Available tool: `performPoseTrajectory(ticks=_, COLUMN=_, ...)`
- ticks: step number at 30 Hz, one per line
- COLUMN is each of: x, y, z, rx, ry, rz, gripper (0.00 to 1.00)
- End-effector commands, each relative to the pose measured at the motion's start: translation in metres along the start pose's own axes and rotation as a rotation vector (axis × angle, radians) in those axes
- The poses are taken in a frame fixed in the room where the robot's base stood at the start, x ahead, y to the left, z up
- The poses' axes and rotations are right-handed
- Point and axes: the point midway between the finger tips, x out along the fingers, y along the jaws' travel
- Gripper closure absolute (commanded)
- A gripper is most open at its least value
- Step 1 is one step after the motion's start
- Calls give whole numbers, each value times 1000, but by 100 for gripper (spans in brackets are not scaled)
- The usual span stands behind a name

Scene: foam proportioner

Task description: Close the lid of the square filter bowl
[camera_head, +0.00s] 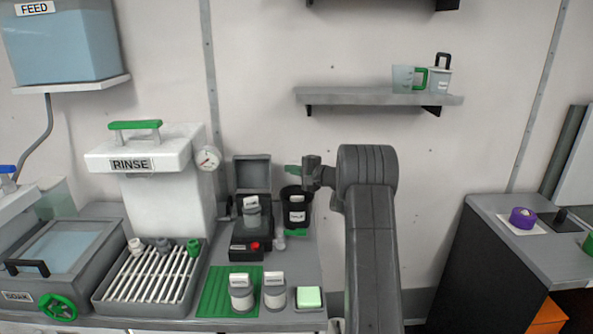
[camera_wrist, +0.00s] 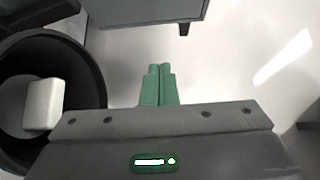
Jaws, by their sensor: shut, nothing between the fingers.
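The square filter bowl appears to be the dark square unit (camera_head: 236,232) with a red button on its front. Its grey square lid (camera_head: 252,172) stands upright, open, at the back. A grey jar with a white label (camera_head: 252,213) stands in the bowl's opening. My gripper (camera_head: 289,169) is to the right of the lid, at about its height in the picture, and apart from it. In the wrist view its green fingers (camera_wrist: 158,72) are shut and empty. A grey panel (camera_wrist: 145,10) at the top of that view may be the lid; I cannot tell.
A black round bin (camera_head: 296,222) stands just right of the unit, below my gripper; it also shows in the wrist view (camera_wrist: 95,75). The rinse tank (camera_head: 165,195) with its gauge is to the left. Labelled jars (camera_head: 242,298) stand in front. A wall shelf (camera_head: 360,97) is above.

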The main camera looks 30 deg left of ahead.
Motion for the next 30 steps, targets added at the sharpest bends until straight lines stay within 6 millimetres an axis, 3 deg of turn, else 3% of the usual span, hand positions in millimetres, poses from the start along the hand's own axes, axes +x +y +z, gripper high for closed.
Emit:
performPoseTrajectory(ticks=3, x=25, y=0, z=0, rx=-1, ry=-1, rz=1, gripper=100)
performPoseTrajectory(ticks=10, x=63, y=0, z=0, rx=-1, ry=0, rz=0, gripper=100)
performPoseTrajectory(ticks=21, x=42, y=-1, z=25, rx=0, ry=2, rz=-1, gripper=100)
performPoseTrajectory(ticks=30, x=37, y=0, z=31, rx=-1, ry=3, rz=0, gripper=100)
